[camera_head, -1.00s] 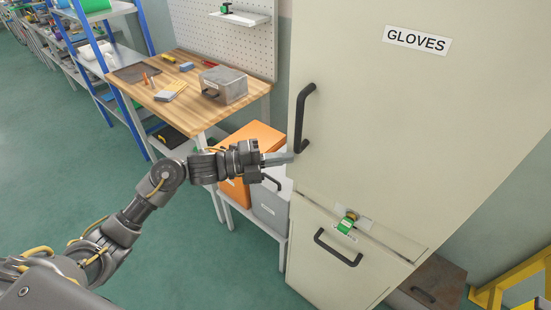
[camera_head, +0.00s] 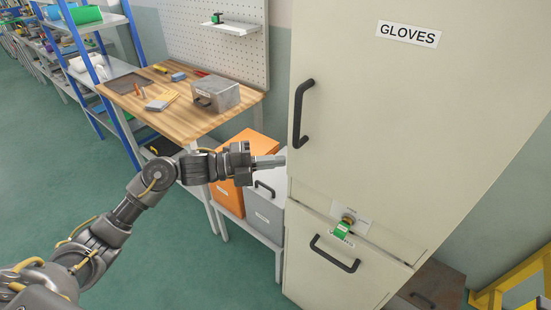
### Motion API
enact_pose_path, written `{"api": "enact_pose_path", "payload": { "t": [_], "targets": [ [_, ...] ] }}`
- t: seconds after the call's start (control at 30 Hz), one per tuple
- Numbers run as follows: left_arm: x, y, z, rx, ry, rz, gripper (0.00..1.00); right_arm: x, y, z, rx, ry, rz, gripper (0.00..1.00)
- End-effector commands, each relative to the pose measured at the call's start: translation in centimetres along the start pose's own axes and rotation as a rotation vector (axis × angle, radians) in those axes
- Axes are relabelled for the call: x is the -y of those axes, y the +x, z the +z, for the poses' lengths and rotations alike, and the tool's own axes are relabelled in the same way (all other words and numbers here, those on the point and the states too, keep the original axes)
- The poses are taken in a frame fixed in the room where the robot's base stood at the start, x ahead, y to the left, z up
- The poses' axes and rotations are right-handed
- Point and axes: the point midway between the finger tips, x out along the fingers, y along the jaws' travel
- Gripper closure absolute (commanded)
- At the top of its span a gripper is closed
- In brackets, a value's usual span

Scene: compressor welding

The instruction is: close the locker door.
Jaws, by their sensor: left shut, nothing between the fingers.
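The locker (camera_head: 385,130) is a tall cream cabinet at the right, with a "GLOVES" label (camera_head: 408,34) on its upper door. The upper door has a black vertical handle (camera_head: 303,113) near its left edge. The upper door looks flush with the body; I cannot tell whether a small gap is left. A lower door (camera_head: 320,288) has a black handle (camera_head: 335,253). My left gripper (camera_head: 284,160) is shut and empty, its fingertips at the locker's left edge below the upper handle. I cannot tell whether they touch. My right gripper is not in view.
A green-tagged item (camera_head: 343,229) sits at the seam between the doors. A wooden workbench (camera_head: 185,118) with a metal box (camera_head: 215,95) stands left, with orange (camera_head: 229,187) and grey (camera_head: 264,214) boxes beside it. A yellow frame (camera_head: 510,285) stands lower right. Floor at left is clear.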

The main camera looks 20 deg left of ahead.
Motion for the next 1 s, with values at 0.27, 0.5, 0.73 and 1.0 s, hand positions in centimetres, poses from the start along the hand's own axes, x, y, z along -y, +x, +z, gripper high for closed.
{"api": "enact_pose_path", "payload": {
  "t": [0.27, 0.5, 0.73, 1.0],
  "targets": [
    [-0.8, -5.8, -0.4, -0.002, 0.001, 0.007, 1.00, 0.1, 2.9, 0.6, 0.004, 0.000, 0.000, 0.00],
    [-0.5, -9.6, -0.4, 0.000, 0.000, 0.004, 1.00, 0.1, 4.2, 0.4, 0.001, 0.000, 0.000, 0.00],
    [-0.1, -10.5, -0.3, -0.003, -0.001, 0.001, 1.00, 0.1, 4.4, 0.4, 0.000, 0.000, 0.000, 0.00],
    [-0.1, -10.5, -0.3, -0.002, -0.012, 0.002, 1.00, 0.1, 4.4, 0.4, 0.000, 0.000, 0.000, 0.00]
  ]
}}
